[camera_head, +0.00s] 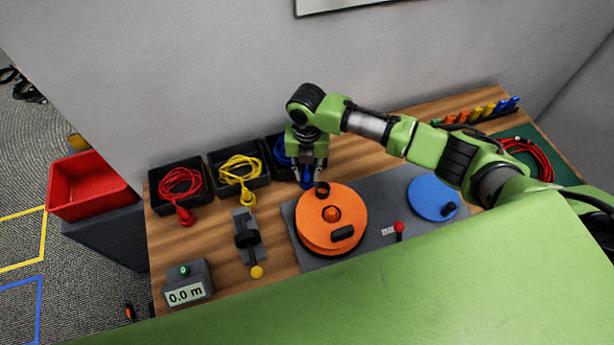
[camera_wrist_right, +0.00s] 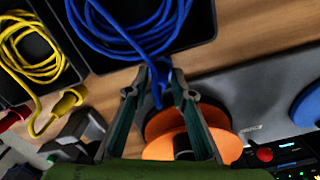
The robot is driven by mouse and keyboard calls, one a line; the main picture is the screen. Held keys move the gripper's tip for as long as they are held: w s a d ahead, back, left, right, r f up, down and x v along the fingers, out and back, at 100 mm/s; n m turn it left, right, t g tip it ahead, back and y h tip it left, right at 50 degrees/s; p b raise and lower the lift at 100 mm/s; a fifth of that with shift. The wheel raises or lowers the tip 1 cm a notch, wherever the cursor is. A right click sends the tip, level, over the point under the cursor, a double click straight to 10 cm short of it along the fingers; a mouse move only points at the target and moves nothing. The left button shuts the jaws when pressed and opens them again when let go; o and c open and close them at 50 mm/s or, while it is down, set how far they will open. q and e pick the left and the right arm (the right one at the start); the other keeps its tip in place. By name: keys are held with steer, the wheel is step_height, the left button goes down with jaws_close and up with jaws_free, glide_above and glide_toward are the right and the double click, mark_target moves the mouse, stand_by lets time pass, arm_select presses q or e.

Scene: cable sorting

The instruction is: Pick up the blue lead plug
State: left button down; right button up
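The blue lead lies coiled in a black bin (camera_wrist_right: 206,32) in the right wrist view. Its blue plug (camera_wrist_right: 158,82) hangs over the bin's front edge. In the head view the blue lead (camera_head: 279,150) is partly hidden behind my right gripper (camera_head: 307,180). My right gripper also shows in the right wrist view (camera_wrist_right: 159,80), with its fingers apart on either side of the plug. The plug is between the fingertips; I see no clear grip on it. My left gripper is not in view.
An orange reel (camera_head: 348,204) stands close in front of the right gripper. Bins with a red lead (camera_head: 180,182) and a yellow lead (camera_head: 238,168) are to the left. A blue disc (camera_head: 427,196) is to the right. A meter (camera_head: 187,284) sits at front left.

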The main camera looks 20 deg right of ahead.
mark_target(307, 170)
jaws_close()
steer(key=shift+r, duration=0.45)
step_height(307, 170, up, 2)
steer(key=shift+w+r, duration=0.1)
steer(key=shift+r, duration=0.05)
steer(key=s+a+r+b, duration=0.3)
steer(key=s+a+r, duration=0.3)
steer(key=s+r, duration=0.4)
steer(key=shift+s+a, duration=0.4)
steer(key=shift+s, duration=0.8)
